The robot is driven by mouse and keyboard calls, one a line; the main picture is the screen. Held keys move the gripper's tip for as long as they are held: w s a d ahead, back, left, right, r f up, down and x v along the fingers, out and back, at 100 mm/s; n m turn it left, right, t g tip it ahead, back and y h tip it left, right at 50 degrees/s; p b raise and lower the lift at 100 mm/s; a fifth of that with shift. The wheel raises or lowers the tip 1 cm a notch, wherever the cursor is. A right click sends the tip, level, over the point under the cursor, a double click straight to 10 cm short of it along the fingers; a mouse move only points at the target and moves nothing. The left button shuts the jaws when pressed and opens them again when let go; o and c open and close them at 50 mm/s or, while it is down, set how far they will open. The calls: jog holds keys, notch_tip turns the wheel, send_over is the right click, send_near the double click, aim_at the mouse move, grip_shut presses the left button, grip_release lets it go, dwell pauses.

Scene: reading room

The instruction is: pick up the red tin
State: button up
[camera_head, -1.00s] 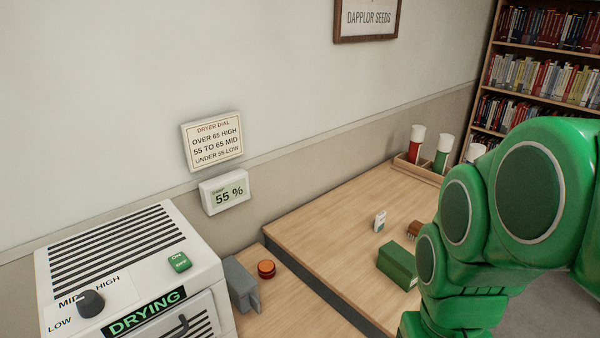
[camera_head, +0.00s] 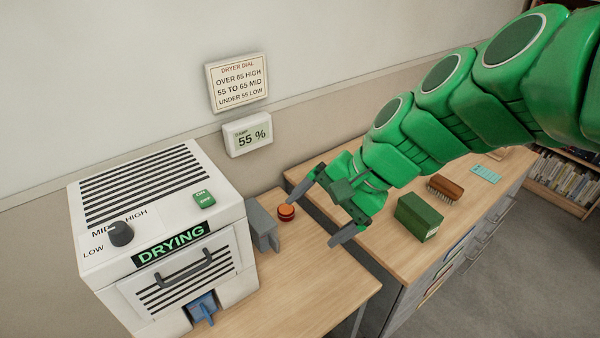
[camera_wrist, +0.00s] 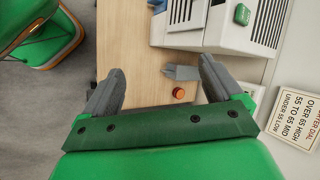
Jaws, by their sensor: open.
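The red tin (camera_head: 286,212) is small and round, with an orange top and red side. It stands upright on the lower wooden table, just right of a grey block-shaped holder (camera_head: 263,227). My gripper (camera_head: 312,221) is open and empty, its fingers pointing down toward the table, to the right of the tin in the head view. One fingertip shows close beside the tin there; I cannot tell the gap in depth. In the wrist view the tin (camera_wrist: 179,93) shows between the spread fingers of my gripper (camera_wrist: 162,70), nearer the right finger, clear of both.
A white dryer (camera_head: 165,240) with a dial stands left of the holder, a blue piece (camera_head: 202,307) at its front. On the higher wooden surface at right are a green box (camera_head: 417,217) and a brown brush (camera_head: 445,187). The lower table's front is clear.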

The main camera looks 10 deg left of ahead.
aim_at(290, 211)
jog(key=w+a+r+m+t+y, duration=0.2)
jog(key=w+a+m, duration=0.25)
jog(key=w, duration=0.35)
jog(key=w+a+r+m+t+y, duration=0.1)
jog(key=w+a+m+t+y, duration=0.25)
jog(key=w, duration=0.55)
jog(key=w+d+f+m+t+h, duration=0.1)
jog(key=w+f+m, duration=0.2)
jog(key=w+m, duration=0.45)
jog(key=w+d+f+m+t+h, duration=0.1)
jog(key=w+f+m, duration=0.2)
jog(key=w+m, duration=0.4)
jog(key=shift+n, duration=0.85)
jog(key=f, duration=3.3)
jog(key=shift+w+a, duration=0.15)
jog(key=shift+a, duration=0.05)
jog(key=shift+x, duration=4)
jog(key=c, duration=1.2)
